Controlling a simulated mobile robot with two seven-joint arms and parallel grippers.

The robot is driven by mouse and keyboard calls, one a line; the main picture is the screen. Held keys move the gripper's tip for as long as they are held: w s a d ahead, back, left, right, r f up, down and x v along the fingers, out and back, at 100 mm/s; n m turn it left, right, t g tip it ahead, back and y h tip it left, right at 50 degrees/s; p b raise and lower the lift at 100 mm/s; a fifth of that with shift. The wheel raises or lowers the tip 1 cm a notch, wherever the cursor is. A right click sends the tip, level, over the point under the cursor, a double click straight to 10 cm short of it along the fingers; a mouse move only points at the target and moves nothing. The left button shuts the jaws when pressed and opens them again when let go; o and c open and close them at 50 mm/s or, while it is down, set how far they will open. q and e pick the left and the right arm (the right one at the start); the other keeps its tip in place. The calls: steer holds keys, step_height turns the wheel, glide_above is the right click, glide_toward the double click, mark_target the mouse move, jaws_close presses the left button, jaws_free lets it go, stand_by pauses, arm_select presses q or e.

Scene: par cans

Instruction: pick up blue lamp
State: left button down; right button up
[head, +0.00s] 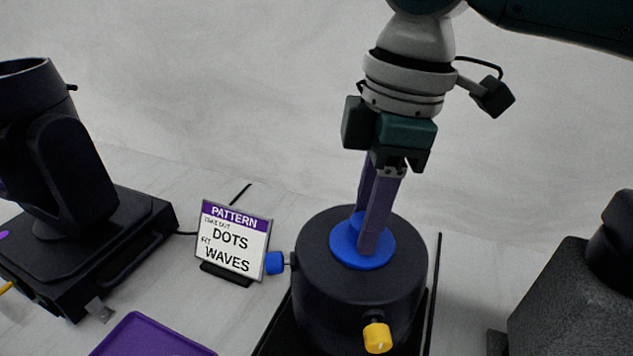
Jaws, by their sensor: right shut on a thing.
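The blue lamp (345,243) shows as a round blue disc with a raised middle on top of a black cylindrical can (345,305). My right gripper (365,238) points down from above, its two purple fingers shut on the raised middle of the blue lamp. The fingers hide part of the lamp. The disc looks level with the can's top; I cannot tell whether it is lifted at all. My left gripper is out of view.
A blue knob (275,263) and a yellow knob (377,338) stick out of the can's side. A sign (233,242) reading "PATTERN", "DOTS" and "WAVES" stands to its left. A purple tray (150,340) lies front left. A black moving-head fixture (75,180) stands at far left, a dark box (570,300) at right.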

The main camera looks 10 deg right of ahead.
jaws_close()
stand_by(0.8)
